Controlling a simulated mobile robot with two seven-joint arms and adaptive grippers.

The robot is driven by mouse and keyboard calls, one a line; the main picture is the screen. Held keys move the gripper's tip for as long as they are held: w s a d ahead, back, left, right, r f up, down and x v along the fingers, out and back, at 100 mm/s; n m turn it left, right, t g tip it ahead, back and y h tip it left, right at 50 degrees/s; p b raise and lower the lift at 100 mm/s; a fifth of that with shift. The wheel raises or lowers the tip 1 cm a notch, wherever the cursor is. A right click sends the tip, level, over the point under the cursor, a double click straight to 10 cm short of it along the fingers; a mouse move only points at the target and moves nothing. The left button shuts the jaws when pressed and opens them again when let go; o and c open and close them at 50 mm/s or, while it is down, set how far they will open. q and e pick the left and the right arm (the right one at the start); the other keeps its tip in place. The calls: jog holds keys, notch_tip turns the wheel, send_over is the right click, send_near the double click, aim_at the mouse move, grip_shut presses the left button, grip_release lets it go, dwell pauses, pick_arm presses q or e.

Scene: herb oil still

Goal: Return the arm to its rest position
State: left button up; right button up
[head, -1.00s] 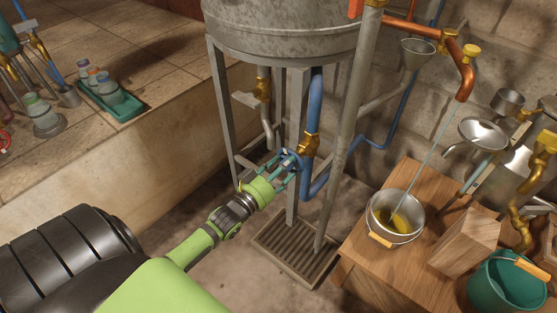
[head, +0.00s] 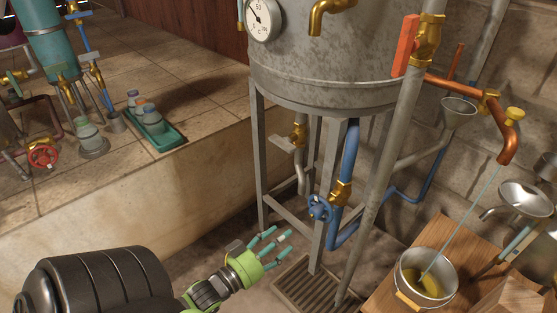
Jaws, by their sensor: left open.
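My left gripper (head: 274,246) shows in the lower middle of the head view, with a green body and teal fingers. Its fingers are spread and empty. It is in the air to the lower left of a blue valve wheel (head: 319,208), with a gap between them. The wheel sits on the blue pipe (head: 349,157) under the grey metal tank (head: 325,70). My right gripper does not show.
The tank's metal legs (head: 258,160) stand just behind the gripper. A floor grate (head: 308,286) lies to its right. A wooden table (head: 447,240) with a metal pot (head: 426,275) is at the lower right. A tiled ledge (head: 190,170) runs along the left.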

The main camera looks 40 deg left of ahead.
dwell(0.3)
